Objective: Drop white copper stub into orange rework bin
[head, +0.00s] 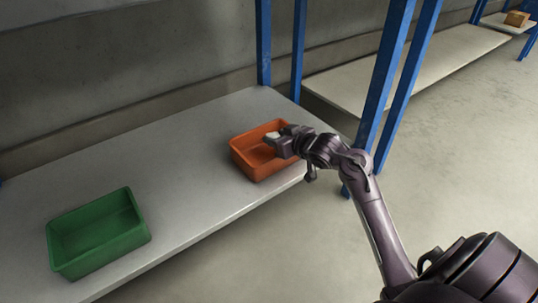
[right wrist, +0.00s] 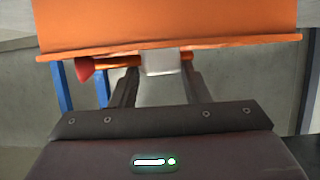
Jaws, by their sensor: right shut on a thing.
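The orange rework bin (head: 250,166) stands on the grey shelf near its right end; its orange side also fills the top of the right wrist view (right wrist: 165,22). My right gripper (head: 277,143) is over the right part of the bin, shut on the white copper stub (head: 272,136). In the right wrist view the stub's white middle (right wrist: 160,63) sits between the fingertips, with copper-coloured pieces on both sides and a red end at left. The bin's rim hides part of the stub's top there. I cannot tell its exact height above the bin floor. My left gripper is not in view.
A green bin (head: 98,232) stands at the left front of the shelf (head: 190,160). Blue posts (head: 386,85) rise behind and right of the orange bin. The shelf between the bins is clear. A small brown box (head: 516,18) lies far away at upper right.

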